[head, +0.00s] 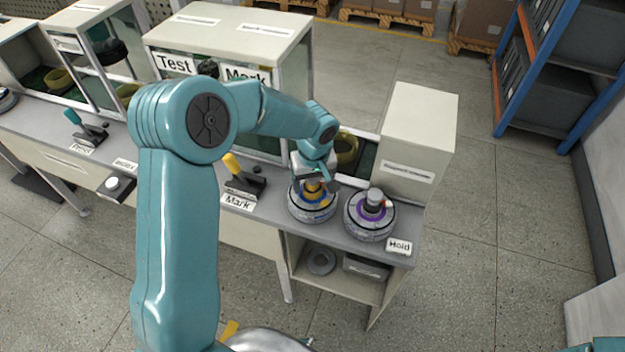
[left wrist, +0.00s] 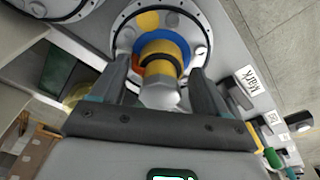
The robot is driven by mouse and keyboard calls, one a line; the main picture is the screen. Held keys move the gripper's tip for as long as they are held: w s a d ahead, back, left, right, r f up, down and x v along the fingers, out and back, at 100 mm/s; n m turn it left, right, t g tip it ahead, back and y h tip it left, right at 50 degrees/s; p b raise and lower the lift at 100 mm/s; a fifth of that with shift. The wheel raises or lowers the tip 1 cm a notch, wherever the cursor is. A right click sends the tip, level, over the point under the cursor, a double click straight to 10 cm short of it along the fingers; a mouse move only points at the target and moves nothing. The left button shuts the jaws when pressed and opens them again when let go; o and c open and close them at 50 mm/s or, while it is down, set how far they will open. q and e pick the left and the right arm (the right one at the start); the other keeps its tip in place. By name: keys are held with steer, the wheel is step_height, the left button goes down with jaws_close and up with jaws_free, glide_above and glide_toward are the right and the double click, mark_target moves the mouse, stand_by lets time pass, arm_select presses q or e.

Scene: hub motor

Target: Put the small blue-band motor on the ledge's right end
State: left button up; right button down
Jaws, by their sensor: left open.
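A round grey motor (head: 312,208) with a yellow hub stands on the grey ledge (head: 340,232), left of a purple-band motor (head: 370,214) near the ledge's right end. In the left wrist view the motor (left wrist: 162,48) shows a blue band around its yellow hub and a pale shaft tip. My left gripper (head: 315,184) is over this motor. In the left wrist view its open fingers (left wrist: 160,80) stand on either side of the yellow hub and shaft, with gaps showing. The right gripper is not in view.
A "Hold" label (head: 399,246) sits at the ledge's right front corner, beside the purple-band motor. A "Mark" label (head: 237,202) and a yellow-handled lever (head: 243,178) stand to the left. A cream cabinet (head: 418,140) rises behind the right end.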

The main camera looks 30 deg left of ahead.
arm_select(q)
steer(key=r, duration=0.8)
steer(key=s+d+r, duration=0.1)
steer(key=r, duration=0.3)
steer(key=shift+d+b, duration=0.1)
steer(key=shift+b, duration=0.2)
